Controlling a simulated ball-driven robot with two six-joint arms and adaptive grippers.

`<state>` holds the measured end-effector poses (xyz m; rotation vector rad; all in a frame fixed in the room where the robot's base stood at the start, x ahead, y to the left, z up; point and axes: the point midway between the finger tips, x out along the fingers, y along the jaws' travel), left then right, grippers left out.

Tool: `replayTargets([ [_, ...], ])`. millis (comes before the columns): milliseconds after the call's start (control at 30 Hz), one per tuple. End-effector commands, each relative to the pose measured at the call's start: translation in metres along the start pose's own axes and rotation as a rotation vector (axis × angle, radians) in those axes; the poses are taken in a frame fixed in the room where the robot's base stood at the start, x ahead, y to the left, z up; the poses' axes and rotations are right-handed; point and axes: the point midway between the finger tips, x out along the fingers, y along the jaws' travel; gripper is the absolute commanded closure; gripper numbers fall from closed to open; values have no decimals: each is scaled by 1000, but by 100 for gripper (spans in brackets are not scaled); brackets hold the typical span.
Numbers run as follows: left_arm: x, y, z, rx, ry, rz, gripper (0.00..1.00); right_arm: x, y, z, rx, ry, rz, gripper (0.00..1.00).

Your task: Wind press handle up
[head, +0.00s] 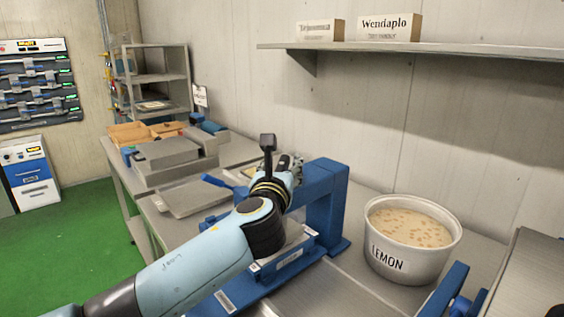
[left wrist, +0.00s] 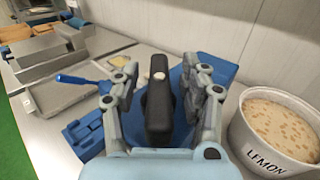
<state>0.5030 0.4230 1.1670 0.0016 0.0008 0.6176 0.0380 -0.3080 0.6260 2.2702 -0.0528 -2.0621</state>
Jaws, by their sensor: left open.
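The blue press (head: 325,208) stands on the steel bench, with its labelled base partly behind my left arm. In the left wrist view, a black upright bar (left wrist: 158,112) with a pale knob, which looks like the press handle, stands between the fingers of my left gripper (left wrist: 163,88). The fingers are open on both sides of the bar, with gaps visible. A blue part of the press lies behind the bar. My right gripper is not seen.
A white tub marked LEMON (head: 395,262) stands right of the press. A grey flat plate (head: 190,197) and a blue-handled tool (head: 217,181) lie to the left. A wall shelf (head: 420,52) with two labelled blocks runs above. Blue parts (head: 446,292) stand at the lower right.

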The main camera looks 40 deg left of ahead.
Motion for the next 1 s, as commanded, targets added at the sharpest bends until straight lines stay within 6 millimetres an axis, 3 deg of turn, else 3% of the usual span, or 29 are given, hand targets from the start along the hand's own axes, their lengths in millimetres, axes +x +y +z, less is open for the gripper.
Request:
replayTargets([
  [333,6,0,0,-1,1,0,56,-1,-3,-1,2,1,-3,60],
  [700,5,0,0,-1,1,0,100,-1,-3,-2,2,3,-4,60],
  [1000,5,0,0,-3,1,21,100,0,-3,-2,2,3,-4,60],
])
